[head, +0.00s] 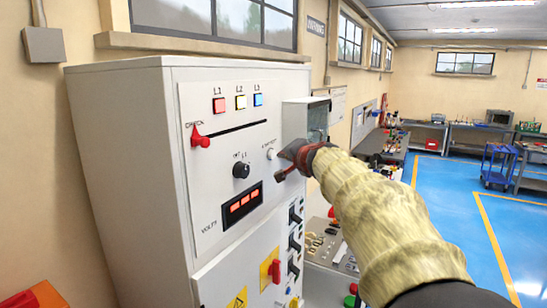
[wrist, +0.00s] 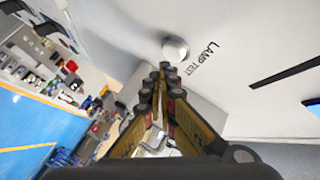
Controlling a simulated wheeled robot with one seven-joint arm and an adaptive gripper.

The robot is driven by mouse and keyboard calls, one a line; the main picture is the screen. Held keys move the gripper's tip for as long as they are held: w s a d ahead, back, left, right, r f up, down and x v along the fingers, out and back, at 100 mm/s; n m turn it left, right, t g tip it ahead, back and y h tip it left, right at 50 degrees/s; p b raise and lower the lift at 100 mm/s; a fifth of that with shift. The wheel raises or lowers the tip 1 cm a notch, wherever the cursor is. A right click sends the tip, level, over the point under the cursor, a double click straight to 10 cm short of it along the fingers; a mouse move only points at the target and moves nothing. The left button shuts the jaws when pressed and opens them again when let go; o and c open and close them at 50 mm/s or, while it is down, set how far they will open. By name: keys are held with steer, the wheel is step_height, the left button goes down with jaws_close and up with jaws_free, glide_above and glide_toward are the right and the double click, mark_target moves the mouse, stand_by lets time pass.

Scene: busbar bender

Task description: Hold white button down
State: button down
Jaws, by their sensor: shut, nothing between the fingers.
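The white button (head: 271,154) is a small round knob on the front panel of a white cabinet, right of a black rotary knob. In the wrist view the button (wrist: 175,48) sits beside the printed words "LAMP TEST". My gripper (head: 285,154) is close in front of the panel, just right of the button. In the wrist view my gripper (wrist: 160,68) has its fingertips together, empty, pointing at the button's lower edge. Whether the tips touch the button, and whether it is pressed in, I cannot tell.
A grey box (head: 304,116) stands right behind my gripper. Blue floor lies open at the right.

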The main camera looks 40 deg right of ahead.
steer(key=s+b, duration=0.1)
steer(key=s+d+b, duration=0.1)
steer(key=s, duration=0.1)
steer(key=s+d+b, duration=0.1)
steer(key=shift+s, duration=0.25)
stand_by(0.3)
stand_by(0.7)
